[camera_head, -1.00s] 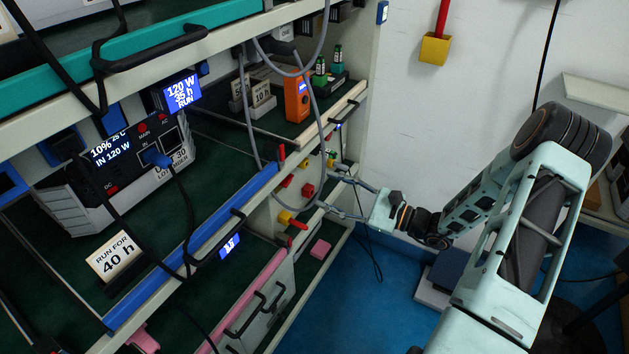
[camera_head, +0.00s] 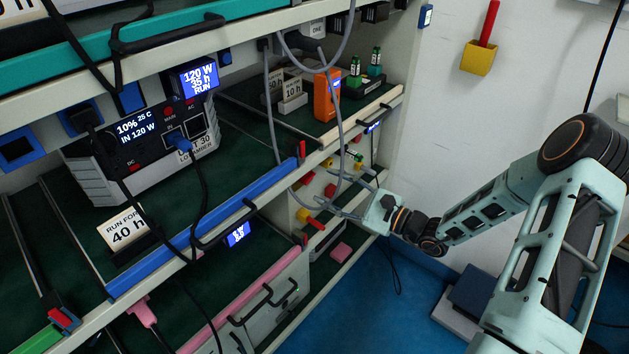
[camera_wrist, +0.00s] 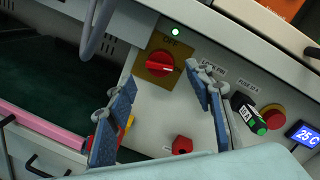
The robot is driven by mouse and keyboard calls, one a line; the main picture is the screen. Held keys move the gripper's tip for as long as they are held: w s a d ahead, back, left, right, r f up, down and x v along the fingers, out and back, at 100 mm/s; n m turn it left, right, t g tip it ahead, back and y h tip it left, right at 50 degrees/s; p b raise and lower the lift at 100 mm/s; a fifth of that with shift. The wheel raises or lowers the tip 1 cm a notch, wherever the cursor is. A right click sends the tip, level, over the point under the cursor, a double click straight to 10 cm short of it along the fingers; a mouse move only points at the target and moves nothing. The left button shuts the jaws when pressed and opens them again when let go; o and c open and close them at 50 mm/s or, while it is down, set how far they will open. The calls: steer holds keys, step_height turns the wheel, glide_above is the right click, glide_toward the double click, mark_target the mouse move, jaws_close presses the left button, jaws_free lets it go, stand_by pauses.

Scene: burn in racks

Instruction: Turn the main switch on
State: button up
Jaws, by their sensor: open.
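The main switch (camera_wrist: 160,63) is a red rotary knob on a yellow plate, on a light panel in the wrist view. Lettering that reads OFF stands by the plate's upper edge, and a pale line crosses the knob. My gripper (camera_wrist: 162,76) is open, with one blue-padded finger on each side of the view and the knob between and beyond the tips. No contact with the knob shows. In the head view my gripper (camera_head: 346,193) reaches in from the right at the rack's end panel, where small red and yellow parts are hard to tell apart.
A green lamp (camera_wrist: 175,32) glows above the switch. A red emergency button (camera_wrist: 273,116), a dark green-ended fuse part (camera_wrist: 248,113), a small red knob (camera_wrist: 181,145) and a 25 C display (camera_wrist: 304,134) share the panel. Grey cables (camera_head: 340,130) hang near my gripper.

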mark_target(312, 179)
steer(key=x, duration=0.5)
steer(key=shift+w+a, duration=0.15)
steer(key=shift+a, duration=0.1)
